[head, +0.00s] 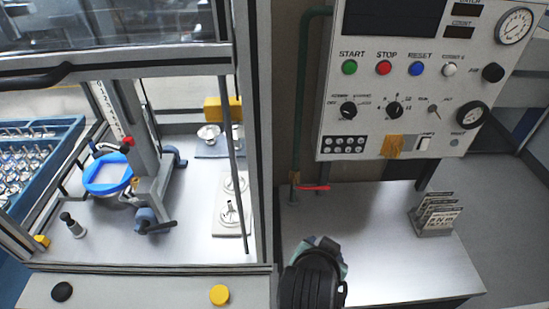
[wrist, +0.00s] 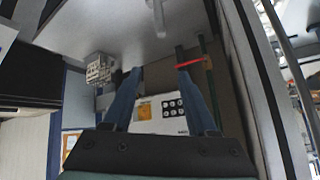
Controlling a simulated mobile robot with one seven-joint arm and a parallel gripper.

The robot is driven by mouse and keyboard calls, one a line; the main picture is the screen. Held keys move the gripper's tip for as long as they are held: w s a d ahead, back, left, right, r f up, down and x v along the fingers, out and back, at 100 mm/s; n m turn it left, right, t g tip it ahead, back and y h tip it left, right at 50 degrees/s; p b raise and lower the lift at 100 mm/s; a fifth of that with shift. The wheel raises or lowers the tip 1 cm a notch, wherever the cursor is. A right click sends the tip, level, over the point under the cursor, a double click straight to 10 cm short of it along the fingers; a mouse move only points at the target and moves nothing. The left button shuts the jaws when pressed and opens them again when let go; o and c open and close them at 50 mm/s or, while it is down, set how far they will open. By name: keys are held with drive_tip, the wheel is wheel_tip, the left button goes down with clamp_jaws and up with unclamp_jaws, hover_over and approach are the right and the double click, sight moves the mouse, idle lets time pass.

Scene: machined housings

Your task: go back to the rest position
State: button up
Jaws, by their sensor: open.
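My gripper (head: 325,252) shows at the bottom middle of the head view, partly hidden behind the dark end of my arm. It is over the left front part of the grey metal table (head: 385,255), right of the machine enclosure's frame. In the wrist view my gripper (wrist: 158,73) has its two blue fingers wide apart, with nothing between them. Behind the fingers are a white panel with black buttons (wrist: 160,114) and a wall.
The enclosure (head: 255,150) on the left holds a blue-ringed fixture (head: 108,175). The control panel (head: 415,85) hangs above the table. A red-handled valve (head: 312,188) is at the table's back left, a card rack (head: 437,214) at right. The table's middle is clear.

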drive_tip(key=w+a+r+n+t+b, duration=0.25)
drive_tip(key=r+t, duration=0.35)
drive_tip(key=r, duration=0.8)
drive_tip(key=w+a+r+n+t+b, duration=0.1)
drive_tip(key=w+a+r+t+b, duration=0.3)
drive_tip(key=r, duration=1)
drive_tip(key=s+a+r+n+t+y, duration=0.1)
drive_tip(key=s+r+t, duration=0.3)
drive_tip(key=r, duration=0.5)
drive_tip(key=s+a+r+n+t+y, duration=0.2)
drive_tip(key=s+r+t, duration=0.3)
drive_tip(key=s+r, duration=0.4)
drive_tip(key=shift+r+t+b, duration=0.3)
drive_tip(key=shift+n, duration=0.25)
